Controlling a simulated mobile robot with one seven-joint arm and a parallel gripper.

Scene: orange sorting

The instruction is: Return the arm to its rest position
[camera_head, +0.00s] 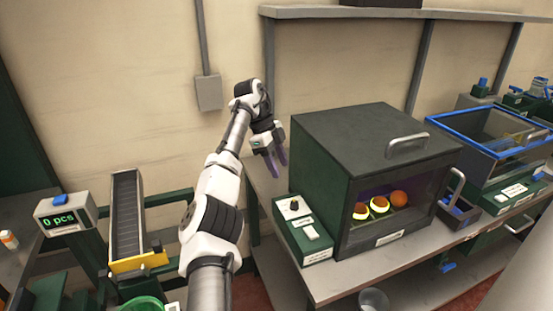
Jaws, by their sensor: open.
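My arm stretches up from the bottom of the head view, and my gripper (275,160) hangs at its end. The gripper's purple fingers point down and stand apart with nothing between them. It is left of the dark green box (318,185), near the left end of the bench. Inside the box, behind its front window, sit an orange (399,198) and two round fruits with bright yellow-green glowing patches, a left one (361,210) and a middle one (380,204).
A control panel (303,228) is at the box's left front. A blue-rimmed clear bin (485,140) stands right of the box. A chute (128,215) and a display (66,215) reading "0 pcs" are at left. A shelf (400,13) runs above the bench.

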